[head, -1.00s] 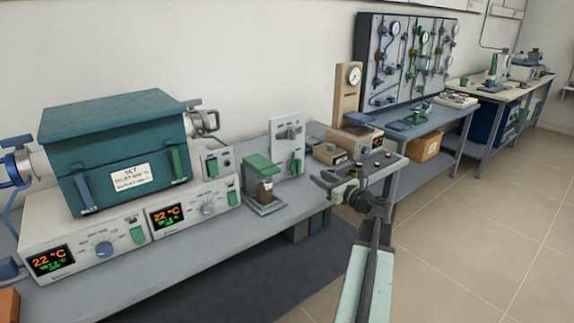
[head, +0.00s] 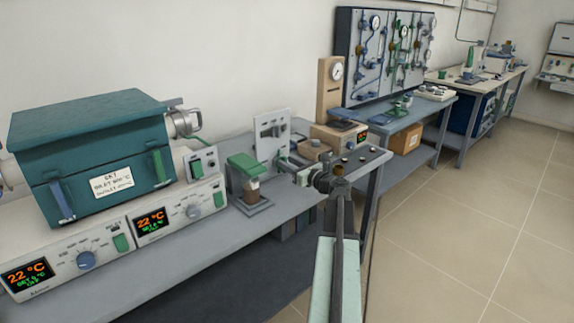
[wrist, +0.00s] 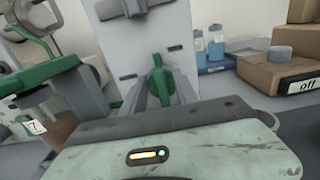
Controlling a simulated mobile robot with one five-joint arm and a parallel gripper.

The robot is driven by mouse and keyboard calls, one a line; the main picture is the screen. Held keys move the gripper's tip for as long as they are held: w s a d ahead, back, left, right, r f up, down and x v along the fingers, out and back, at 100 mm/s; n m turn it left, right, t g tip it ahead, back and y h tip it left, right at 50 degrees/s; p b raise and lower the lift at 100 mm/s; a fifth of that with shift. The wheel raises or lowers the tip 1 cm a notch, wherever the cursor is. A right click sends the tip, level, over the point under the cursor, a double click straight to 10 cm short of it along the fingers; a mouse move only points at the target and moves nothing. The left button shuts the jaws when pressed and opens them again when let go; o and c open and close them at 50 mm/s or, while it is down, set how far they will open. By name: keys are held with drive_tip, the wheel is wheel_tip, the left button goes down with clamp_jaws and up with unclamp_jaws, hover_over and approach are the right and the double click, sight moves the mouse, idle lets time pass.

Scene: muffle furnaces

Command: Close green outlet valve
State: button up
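The green outlet valve (wrist: 158,80) is on a pale upright panel (wrist: 150,30). In the wrist view its green handle stands roughly upright, and its lower end is hidden behind my gripper body. The panel also shows in the head view (head: 266,128), where my gripper largely covers the green handle. My gripper (head: 287,168) is in front of the panel's lower part, close to the valve. I cannot tell whether it touches the handle.
A green-topped stand with a brown jar (head: 252,186) is just left of my gripper. A teal furnace (head: 95,150) on display units is farther left. A beige gauge post (head: 331,88) and brown boxes are to the right. The floor at right is clear.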

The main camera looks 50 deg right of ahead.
clamp_jaws()
drive_tip(key=shift+a, duration=0.2)
drive_tip(key=shift+d, duration=0.1)
